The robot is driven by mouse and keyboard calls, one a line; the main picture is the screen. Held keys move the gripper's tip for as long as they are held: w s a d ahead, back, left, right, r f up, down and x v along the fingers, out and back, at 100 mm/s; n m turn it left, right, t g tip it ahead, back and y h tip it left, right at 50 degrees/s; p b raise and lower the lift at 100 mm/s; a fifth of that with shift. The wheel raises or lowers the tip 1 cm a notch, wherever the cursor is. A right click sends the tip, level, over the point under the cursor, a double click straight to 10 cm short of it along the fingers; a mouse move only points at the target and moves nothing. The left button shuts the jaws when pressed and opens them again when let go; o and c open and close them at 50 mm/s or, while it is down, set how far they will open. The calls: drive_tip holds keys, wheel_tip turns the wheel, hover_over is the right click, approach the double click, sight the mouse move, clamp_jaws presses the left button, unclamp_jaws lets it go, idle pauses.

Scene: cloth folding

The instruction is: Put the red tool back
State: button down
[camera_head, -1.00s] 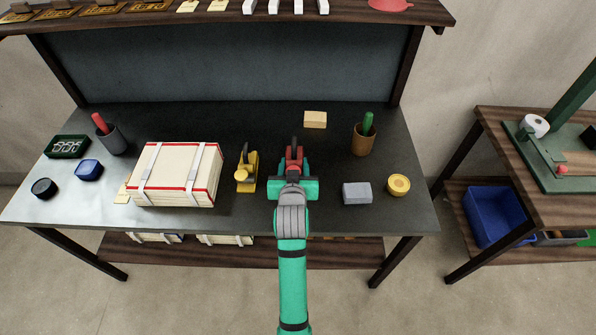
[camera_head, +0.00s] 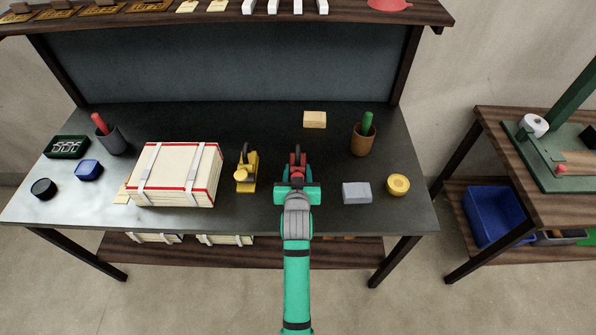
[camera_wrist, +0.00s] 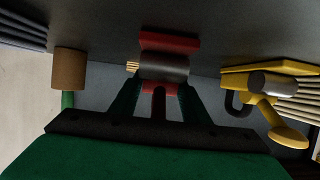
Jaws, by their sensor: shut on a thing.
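The red tool (camera_head: 298,160) is in the middle of the dark workbench (camera_head: 330,215) in the head view, partly hidden by my gripper (camera_head: 297,173). My gripper's two fingers are shut on it, one on each side. In the wrist view the red tool (camera_wrist: 170,42), with a grey cylindrical part, sits between the fingertips of my gripper (camera_wrist: 160,88). I cannot tell whether its base touches the bench. A similar yellow tool (camera_head: 246,172) stands just left of it, apart from my gripper.
A red-edged box stack (camera_head: 176,172) lies further left. To the right are a grey block (camera_head: 357,193), a yellow round item (camera_head: 398,184) and a brown cup (camera_head: 364,140) with a green-handled item. A tan block (camera_head: 315,119) lies behind. Bench between is clear.

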drive_tip(key=c, duration=1)
unclamp_jaws()
drive_tip(key=shift+f, duration=0.1)
drive_tip(key=v, duration=1.2)
drive_tip(key=s+d+f+t, duration=0.1)
drive_tip(key=s+f, duration=0.2)
drive_tip(key=s, duration=1.1)
drive_tip(key=s+f, duration=0.4)
drive_tip(key=s, duration=0.9)
drive_tip(key=r+v, duration=0.1)
drive_tip(key=v, duration=0.8)
drive_tip(key=shift+s+a+r+t, duration=0.2)
drive_tip(key=shift+t, duration=0.2)
